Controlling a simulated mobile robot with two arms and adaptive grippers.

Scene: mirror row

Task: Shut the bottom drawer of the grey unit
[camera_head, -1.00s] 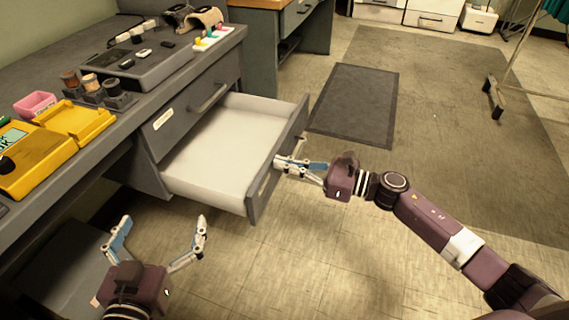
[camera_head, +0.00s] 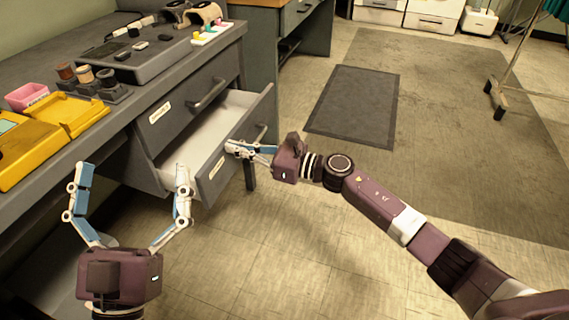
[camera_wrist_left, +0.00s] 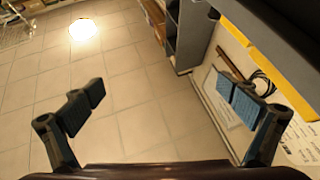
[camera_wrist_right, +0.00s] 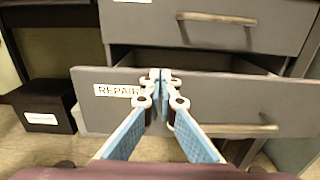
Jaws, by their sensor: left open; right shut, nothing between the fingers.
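The bottom drawer (camera_head: 215,164) of the grey unit is partly open, its pale inside showing. Its front also shows in the right wrist view (camera_wrist_right: 225,99), with a label reading "REPAIR" and a bar handle. My right gripper (camera_head: 233,147) is shut and empty, its fingertips at the drawer front, seemingly touching it; in the right wrist view the tips (camera_wrist_right: 160,76) are near the upper edge of the front, left of the handle. The shut upper drawer (camera_head: 187,96) is above it. My left gripper (camera_head: 131,172) is open and empty, left of the drawer near the worktop edge.
The grey worktop (camera_head: 60,157) holds a yellow case (camera_head: 72,114), a pink box (camera_head: 28,96) and a grey device (camera_head: 140,55). A dark mat (camera_head: 355,105) lies on the floor. In the right wrist view, a black box (camera_wrist_right: 43,107) stands under the worktop. Floor in front is clear.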

